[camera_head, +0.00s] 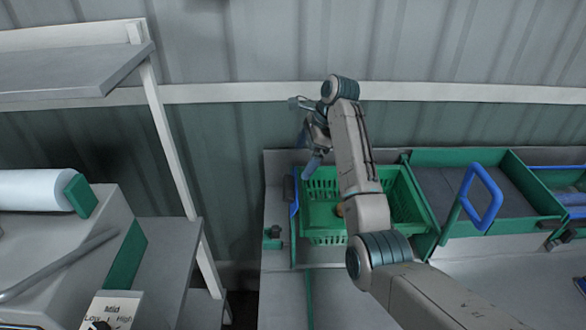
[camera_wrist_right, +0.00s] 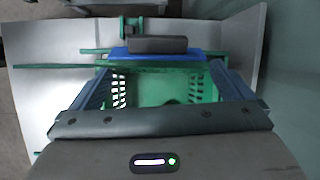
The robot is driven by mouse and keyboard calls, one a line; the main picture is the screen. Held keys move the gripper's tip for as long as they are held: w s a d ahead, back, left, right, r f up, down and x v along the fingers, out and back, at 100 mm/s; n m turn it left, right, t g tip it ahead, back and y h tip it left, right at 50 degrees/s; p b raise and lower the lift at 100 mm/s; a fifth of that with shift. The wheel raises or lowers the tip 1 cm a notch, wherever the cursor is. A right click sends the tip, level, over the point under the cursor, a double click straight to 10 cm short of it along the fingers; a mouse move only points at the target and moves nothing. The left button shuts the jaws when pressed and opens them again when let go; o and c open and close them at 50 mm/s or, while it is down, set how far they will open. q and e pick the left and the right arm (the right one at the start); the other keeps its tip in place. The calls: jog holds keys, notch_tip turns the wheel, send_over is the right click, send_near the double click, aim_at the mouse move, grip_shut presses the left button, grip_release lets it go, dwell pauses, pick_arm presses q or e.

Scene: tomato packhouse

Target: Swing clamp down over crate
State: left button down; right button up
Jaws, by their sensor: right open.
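The green slatted crate (camera_head: 408,203) sits on the grey bench below my right arm, and it also shows between my fingers in the wrist view (camera_wrist_right: 150,91). A blue bar (camera_head: 294,197) with a dark block (camera_head: 288,188) stands along the crate's left side and looks like the clamp. In the wrist view the blue bar (camera_wrist_right: 185,53) and dark block (camera_wrist_right: 157,44) lie beyond the fingertips, apart from them. My right gripper (camera_head: 311,155) is open above the crate's left back corner; its spread fingers show in the wrist view (camera_wrist_right: 160,68). My arm hides part of the crate. My left gripper is not in view.
A green-sided tray (camera_head: 470,157) with an upright blue loop (camera_head: 483,200) stands right of the crate. A green bracket with a dark knob (camera_head: 272,236) is at the bench's left. A shelf (camera_head: 75,70) and a machine with a white roll (camera_head: 35,188) stand farther left.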

aim_at(288, 185)
jog(key=shift+m, duration=0.6)
jog(key=p+x, duration=0.1)
jog(key=x, duration=0.8)
jog(key=shift+s+r, duration=0.1)
jog(key=shift+s, duration=0.1)
jog(key=shift+x, duration=0.85)
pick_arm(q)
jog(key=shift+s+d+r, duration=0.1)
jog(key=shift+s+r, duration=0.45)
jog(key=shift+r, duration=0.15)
pick_arm(e)
jog(key=shift+c, duration=0.4)
pick_arm(q)
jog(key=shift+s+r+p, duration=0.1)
jog(key=shift+p, duration=0.2)
pick_arm(e)
jog(key=c, duration=0.6)
